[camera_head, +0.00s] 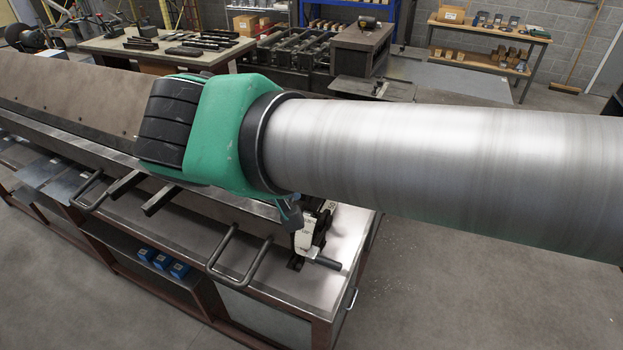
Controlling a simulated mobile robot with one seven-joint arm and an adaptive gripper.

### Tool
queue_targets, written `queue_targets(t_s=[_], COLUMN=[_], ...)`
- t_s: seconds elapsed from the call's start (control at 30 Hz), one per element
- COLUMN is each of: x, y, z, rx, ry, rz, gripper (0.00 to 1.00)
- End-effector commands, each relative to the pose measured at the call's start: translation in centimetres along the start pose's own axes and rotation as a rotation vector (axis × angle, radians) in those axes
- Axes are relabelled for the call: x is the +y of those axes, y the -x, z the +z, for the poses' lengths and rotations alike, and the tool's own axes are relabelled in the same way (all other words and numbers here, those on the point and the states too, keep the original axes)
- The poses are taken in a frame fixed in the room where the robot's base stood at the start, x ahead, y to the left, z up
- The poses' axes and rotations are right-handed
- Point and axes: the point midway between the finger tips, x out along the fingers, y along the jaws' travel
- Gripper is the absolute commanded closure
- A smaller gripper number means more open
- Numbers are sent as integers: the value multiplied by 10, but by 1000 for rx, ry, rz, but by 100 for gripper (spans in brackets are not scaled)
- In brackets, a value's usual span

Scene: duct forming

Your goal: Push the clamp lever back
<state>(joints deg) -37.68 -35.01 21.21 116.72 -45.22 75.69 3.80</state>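The clamp lever (325,262) shows at the right end of the long bench machine, just below my arm. Its dark grip points to the right and slightly toward the front. It joins a pale clamp body (305,236) with dark markings. My arm, with a large grey tube and a green joint, crosses above it and hides the upper part of the clamp. A small dark piece shows just under the arm beside the clamp; I cannot tell what it belongs to. I cannot make out my gripper, so its contact with the lever cannot be seen.
The long machine (60,128) runs to the far left, with a looped front handle (238,262) beside the clamp. Blue boxes (162,260) sit on its lower shelf. A table with dark tools (150,50) and shelving (485,45) stand behind. The floor (470,300) at right is clear.

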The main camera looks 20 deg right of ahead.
Motion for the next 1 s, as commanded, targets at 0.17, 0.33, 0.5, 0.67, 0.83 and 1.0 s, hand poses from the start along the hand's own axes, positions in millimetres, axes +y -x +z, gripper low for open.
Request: queue_targets(t_s=[0.17,0.33,0.5,0.67,0.83,1.0], x=[0,0,-1,-2,-2,-3], y=[0,-3,-14,-30,-50,-70], z=[0,0,1,1,1,1], rx=[0,0,-2,-2,-3,-4], ry=[-1,-1,-1,-3,-2,-2], rz=[-1,-1,-2,-2,-2,-4], gripper=[56,56,56,56,56,56])
